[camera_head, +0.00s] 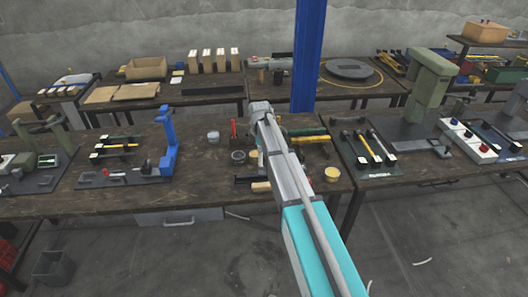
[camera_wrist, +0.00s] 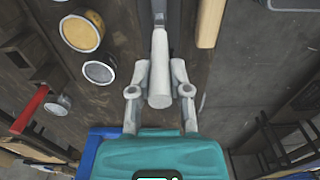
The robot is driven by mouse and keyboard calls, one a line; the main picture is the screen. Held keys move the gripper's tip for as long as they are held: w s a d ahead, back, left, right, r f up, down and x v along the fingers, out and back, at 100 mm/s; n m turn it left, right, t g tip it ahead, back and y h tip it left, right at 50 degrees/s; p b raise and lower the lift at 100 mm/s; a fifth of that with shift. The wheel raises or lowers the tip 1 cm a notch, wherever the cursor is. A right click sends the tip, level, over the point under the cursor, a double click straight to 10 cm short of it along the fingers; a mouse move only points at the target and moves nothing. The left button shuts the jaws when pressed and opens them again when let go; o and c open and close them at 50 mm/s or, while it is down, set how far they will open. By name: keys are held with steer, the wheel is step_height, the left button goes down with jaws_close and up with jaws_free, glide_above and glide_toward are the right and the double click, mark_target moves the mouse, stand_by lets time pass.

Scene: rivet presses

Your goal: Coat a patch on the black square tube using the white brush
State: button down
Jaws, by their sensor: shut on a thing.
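My gripper (camera_wrist: 159,66) is shut on the white brush (camera_wrist: 160,88), whose pale round handle sits between the two fingers in the wrist view. The brush narrows towards the top of the picture, to a grey part; its bristles are not clear. A dark bar, which looks like the black square tube (camera_wrist: 188,28), lies beside the brush's narrow end, next to a wooden bar (camera_wrist: 208,22). Whether brush and tube touch, I cannot tell. In the head view, the dark bar (camera_head: 244,180) lies near the bench's front edge; my arm hides my gripper and the brush.
A yellow-filled can (camera_wrist: 82,32) and a grey cup (camera_wrist: 98,72) stand left of the brush in the wrist view. A red-handled tool (camera_wrist: 29,112) is further left. In the head view, a blue press (camera_head: 166,140) stands left on the bench, and a blue post (camera_head: 308,60) rises behind.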

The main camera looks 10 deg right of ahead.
steer(key=shift+a, duration=0.45)
steer(key=shift+r, duration=0.1)
steer(key=shift+r+p, duration=3)
steer(key=shift+p, duration=0.05)
step_height(320, 180, up, 3)
steer(key=p, duration=0.3)
